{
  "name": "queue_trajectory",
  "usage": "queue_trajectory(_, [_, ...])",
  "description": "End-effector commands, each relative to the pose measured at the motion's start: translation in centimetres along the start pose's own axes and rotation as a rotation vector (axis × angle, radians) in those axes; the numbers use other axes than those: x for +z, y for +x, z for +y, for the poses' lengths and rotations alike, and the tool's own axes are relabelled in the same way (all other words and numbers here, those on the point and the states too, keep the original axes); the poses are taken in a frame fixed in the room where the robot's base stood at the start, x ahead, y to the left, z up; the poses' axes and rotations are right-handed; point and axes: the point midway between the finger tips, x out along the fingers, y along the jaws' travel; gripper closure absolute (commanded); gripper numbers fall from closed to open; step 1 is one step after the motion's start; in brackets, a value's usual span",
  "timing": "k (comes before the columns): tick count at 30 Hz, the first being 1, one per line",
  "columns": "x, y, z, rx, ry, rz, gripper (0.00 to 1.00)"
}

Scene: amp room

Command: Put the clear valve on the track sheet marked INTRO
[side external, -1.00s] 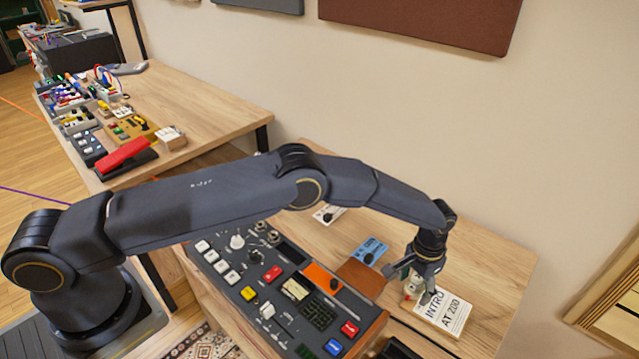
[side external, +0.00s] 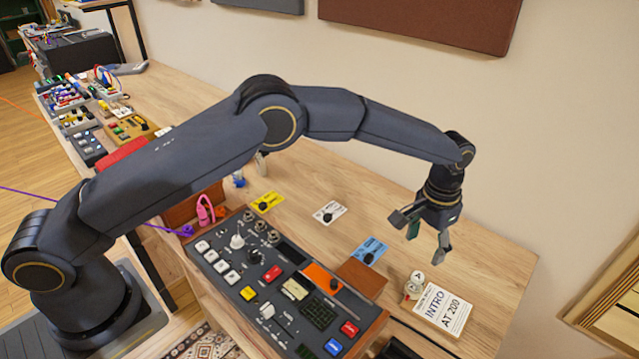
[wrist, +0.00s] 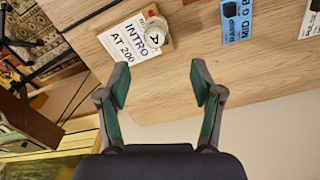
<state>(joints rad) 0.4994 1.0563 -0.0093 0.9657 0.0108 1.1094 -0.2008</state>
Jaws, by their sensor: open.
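The clear valve (side external: 413,286), a small glassy piece with a round pale top marked A, stands upright at the left edge of the track sheet marked INTRO (side external: 446,311). In the wrist view the valve (wrist: 153,38) overlaps the edge of the INTRO sheet (wrist: 124,43); whether its base is fully on the sheet I cannot tell. My gripper (side external: 428,247) is open and empty, raised above and behind the valve. Its two fingers (wrist: 160,82) are spread apart in the wrist view, with bare table between them.
A blue card (side external: 371,251), a white card (side external: 329,213) and a yellow card (side external: 266,202) lie on the table, each with a dark knob-like piece. A control console (side external: 285,290) stands in front. The table right of the INTRO sheet is clear.

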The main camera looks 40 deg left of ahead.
Motion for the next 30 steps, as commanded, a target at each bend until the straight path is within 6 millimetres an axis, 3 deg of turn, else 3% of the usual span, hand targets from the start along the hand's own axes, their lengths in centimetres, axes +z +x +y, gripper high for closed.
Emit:
queue_trajectory(4, [1.2,-7.4,-3.8,0.008,-0.039,0.064,0.34])
queue_trajectory(8, [5.0,-15.0,-8.3,0.010,-0.086,0.136,0.34])
queue_trajectory(12, [11.4,-21.2,-12.4,0.005,-0.136,0.216,0.34])
queue_trajectory(15, [16.7,-24.2,-14.6,-0.004,-0.172,0.274,0.34])
queue_trajectory(19, [24.2,-26.0,-16.5,-0.023,-0.218,0.347,0.34])
queue_trajectory(24, [32.2,-25.2,-17.3,-0.052,-0.268,0.426,0.34])
queue_trajectory(27, [35.1,-24.1,-17.3,-0.066,-0.287,0.456,0.34])
queue_trajectory(30, [36.6,-23.3,-17.3,-0.075,-0.298,0.473,0.34])
